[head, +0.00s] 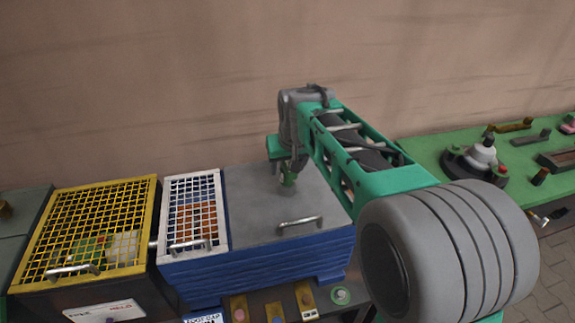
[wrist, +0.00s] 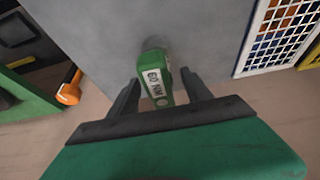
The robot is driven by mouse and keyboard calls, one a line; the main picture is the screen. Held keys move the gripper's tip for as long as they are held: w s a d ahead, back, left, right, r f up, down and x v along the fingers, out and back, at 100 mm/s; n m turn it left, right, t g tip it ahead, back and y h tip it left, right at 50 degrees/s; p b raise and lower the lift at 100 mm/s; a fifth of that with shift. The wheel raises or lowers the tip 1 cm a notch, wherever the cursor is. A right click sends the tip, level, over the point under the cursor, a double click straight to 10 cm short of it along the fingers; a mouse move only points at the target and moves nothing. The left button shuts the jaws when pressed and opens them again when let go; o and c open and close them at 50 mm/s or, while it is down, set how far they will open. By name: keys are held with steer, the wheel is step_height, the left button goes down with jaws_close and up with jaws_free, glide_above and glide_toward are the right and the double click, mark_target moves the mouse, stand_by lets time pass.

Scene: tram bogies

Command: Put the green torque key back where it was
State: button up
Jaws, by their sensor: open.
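The green torque key (wrist: 156,78), with a white label that seems to read "60 N·M", is between the two fingers of my gripper (wrist: 160,84) in the wrist view. My gripper is open, with a finger on each side of the key.
The lid has a metal handle (head: 300,224). A white mesh cover (head: 222,215) and a yellow mesh cover (head: 150,220) lie to the left. A green bench (head: 430,150) with several parts is at the right.

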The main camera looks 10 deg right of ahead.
steer(key=v, duration=1.2)
steer(key=s+f+g, duration=0.1)
steer(key=s+f, duration=1.5)
steer(key=shift+s+a, duration=0.15)
steer(key=shift+s, duration=0.05)
steer(key=shift+c, duration=0.2)
stand_by(0.7)
